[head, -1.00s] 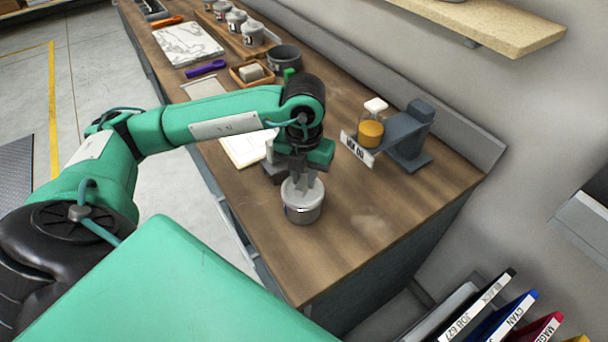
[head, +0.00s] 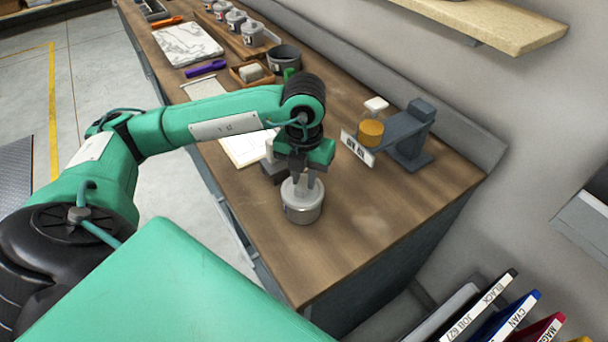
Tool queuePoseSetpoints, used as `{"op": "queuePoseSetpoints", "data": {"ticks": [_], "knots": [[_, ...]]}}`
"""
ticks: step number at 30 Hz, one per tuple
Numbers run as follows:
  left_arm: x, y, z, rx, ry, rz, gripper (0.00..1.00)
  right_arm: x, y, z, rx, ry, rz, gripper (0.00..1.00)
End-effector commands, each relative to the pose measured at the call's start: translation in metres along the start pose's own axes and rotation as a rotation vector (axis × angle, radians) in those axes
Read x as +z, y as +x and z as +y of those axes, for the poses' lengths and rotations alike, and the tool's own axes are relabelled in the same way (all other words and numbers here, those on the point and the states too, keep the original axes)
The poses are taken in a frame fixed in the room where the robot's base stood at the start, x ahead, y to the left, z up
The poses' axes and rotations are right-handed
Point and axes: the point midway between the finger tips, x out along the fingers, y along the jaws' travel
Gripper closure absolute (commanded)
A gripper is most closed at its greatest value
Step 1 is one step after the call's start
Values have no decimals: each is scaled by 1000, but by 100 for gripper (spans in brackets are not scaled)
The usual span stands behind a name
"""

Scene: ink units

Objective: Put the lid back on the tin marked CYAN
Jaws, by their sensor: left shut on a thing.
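A grey metal tin (head: 304,212) stands upright near the front end of the wooden bench. Its marking is too small to read from here. A pale grey lid (head: 291,191) sits at the tin's top; I cannot tell whether it is fully seated. My left gripper (head: 301,183) points down over the tin and is shut on the lid by its middle. The fingers hide part of the lid. My right gripper is not in view.
Several tins (head: 253,33) line the far bench. The bench's near right end is clear.

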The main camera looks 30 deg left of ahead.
Motion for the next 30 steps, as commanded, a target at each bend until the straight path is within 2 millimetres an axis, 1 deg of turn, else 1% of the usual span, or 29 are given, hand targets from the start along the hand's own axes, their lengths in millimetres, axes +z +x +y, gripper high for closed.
{"op": "queuePoseSetpoints", "data": {"ticks": [9, 18, 29, 30], "knots": [[0, 0, 0, 0, 0, 0, 100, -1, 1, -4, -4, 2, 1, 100], [0, 1, 0, -1, 0, -1, 100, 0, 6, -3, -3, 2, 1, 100], [0, 0, 0, -1, 0, -1, 100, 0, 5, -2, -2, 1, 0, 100], [0, 0, 0, -1, 0, -1, 75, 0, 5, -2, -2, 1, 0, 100]]}}
